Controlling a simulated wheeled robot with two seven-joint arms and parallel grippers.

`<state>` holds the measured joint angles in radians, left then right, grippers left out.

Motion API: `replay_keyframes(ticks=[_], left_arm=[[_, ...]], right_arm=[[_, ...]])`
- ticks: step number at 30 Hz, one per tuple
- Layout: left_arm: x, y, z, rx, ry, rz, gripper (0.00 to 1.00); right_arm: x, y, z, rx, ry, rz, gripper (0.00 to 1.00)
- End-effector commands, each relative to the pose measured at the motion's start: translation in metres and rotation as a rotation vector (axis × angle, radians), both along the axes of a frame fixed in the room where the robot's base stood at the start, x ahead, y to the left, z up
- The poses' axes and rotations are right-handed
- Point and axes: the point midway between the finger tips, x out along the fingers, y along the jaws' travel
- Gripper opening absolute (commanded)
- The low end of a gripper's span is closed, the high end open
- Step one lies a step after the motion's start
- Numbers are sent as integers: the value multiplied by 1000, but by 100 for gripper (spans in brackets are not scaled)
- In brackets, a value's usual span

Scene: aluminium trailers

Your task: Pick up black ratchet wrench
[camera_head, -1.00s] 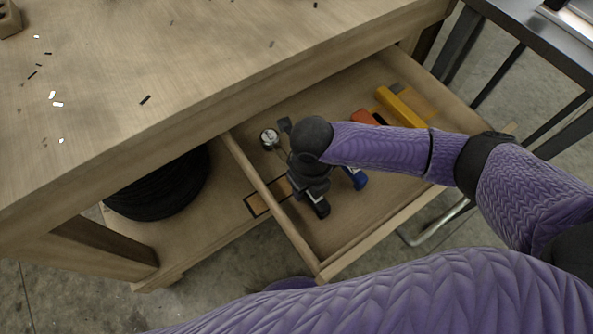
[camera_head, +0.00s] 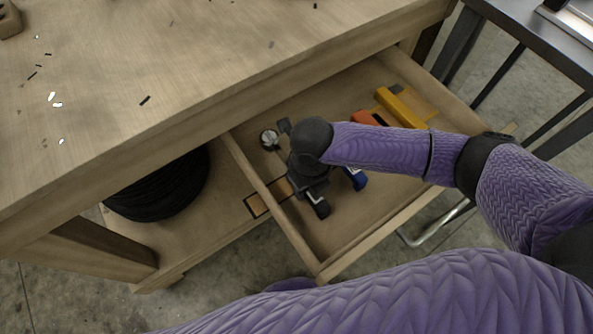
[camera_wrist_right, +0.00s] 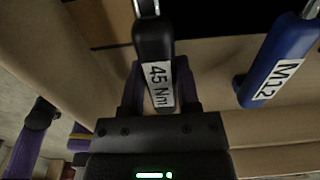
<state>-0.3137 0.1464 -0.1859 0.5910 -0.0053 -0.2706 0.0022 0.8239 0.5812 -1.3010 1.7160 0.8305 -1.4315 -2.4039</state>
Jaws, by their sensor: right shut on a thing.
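The black ratchet wrench (camera_wrist_right: 153,45) shows in the right wrist view, with a white "45 Nm" label on its handle. Its labelled handle end (camera_head: 320,208) also shows in the head view, sticking out below my right gripper, inside the open drawer. My right gripper (camera_wrist_right: 160,92) is shut on this handle, with a finger on each side. In the head view the right gripper (camera_head: 308,180) is low in the drawer, and the wrist hides much of the wrench. I cannot tell whether the wrench touches the drawer floor. My left gripper is out of view.
A blue "M12" tool (camera_wrist_right: 278,60) lies close to the right of the wrench. A round gauge (camera_head: 269,138), an orange tool (camera_head: 364,118) and a yellow tool (camera_head: 400,107) are also in the drawer (camera_head: 350,245). The tabletop edge (camera_head: 200,130) overhangs the drawer's back.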

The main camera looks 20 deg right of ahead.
Motion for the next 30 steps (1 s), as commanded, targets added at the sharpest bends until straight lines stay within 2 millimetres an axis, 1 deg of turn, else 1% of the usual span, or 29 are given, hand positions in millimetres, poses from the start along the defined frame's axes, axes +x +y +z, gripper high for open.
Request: replay_keyframes(ticks=[6, 20, 23, 25, 27, 30], left_arm=[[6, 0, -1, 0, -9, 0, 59], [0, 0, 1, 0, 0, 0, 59], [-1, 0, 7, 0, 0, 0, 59], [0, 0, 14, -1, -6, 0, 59], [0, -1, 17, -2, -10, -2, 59], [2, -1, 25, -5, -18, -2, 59]], right_arm=[[0, 0, 0, -1, 0, 0, 0], [0, 0, 1, -1, -1, 0, 0], [1, 0, 8, 0, -3, 0, 0], [1, 0, 19, 0, -4, -1, 0], [-7, -11, 16, -3, 0, -3, 0], [-20, -28, 16, -3, 0, -3, 0]])
